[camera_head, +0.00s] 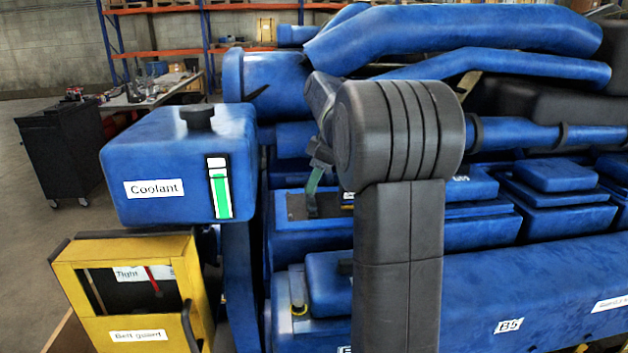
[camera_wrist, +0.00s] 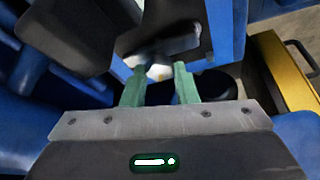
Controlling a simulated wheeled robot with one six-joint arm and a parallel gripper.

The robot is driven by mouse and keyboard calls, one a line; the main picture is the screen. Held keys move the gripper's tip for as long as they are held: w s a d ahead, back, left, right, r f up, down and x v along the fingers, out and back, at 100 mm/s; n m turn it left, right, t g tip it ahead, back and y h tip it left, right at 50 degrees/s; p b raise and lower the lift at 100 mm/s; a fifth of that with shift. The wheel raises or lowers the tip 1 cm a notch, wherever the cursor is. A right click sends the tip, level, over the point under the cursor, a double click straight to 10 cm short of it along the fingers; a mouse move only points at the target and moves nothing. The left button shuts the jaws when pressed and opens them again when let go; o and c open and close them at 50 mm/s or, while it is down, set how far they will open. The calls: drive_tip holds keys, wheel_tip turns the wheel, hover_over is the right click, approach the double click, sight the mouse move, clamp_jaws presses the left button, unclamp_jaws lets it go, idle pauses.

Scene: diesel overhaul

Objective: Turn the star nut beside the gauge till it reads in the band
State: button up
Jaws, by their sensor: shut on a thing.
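My gripper (camera_wrist: 159,72) has green fingers, closed on a small pale piece (camera_wrist: 155,71) with a yellowish spot, which seems to be the star nut; its shape is mostly hidden. In the head view my gripper (camera_head: 312,205) points down behind the coolant tank, just above a blue engine block, partly covered by my arm. No dial beside it can be made out. A yellow belt guard (camera_head: 125,254) at the lower left has a dark window with a "Tight" label (camera_head: 143,273) and a red mark (camera_head: 153,280). I cannot read a gauge value or band there.
The blue coolant tank (camera_head: 150,160), with a green level strip, stands to the left of my gripper. Blue pipes (camera_head: 450,40) run overhead and engine covers lie to the right. A black cart (camera_head: 70,145) and a workbench stand at the back left, with open floor before them.

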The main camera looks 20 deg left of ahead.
idle(0.4)
drive_tip(key=o, duration=1)
drive_tip(key=v, duration=1.4)
drive_tip(key=shift+b, duration=0.45)
drive_tip(key=p+x, duration=0.1)
drive_tip(key=x, duration=1.3)
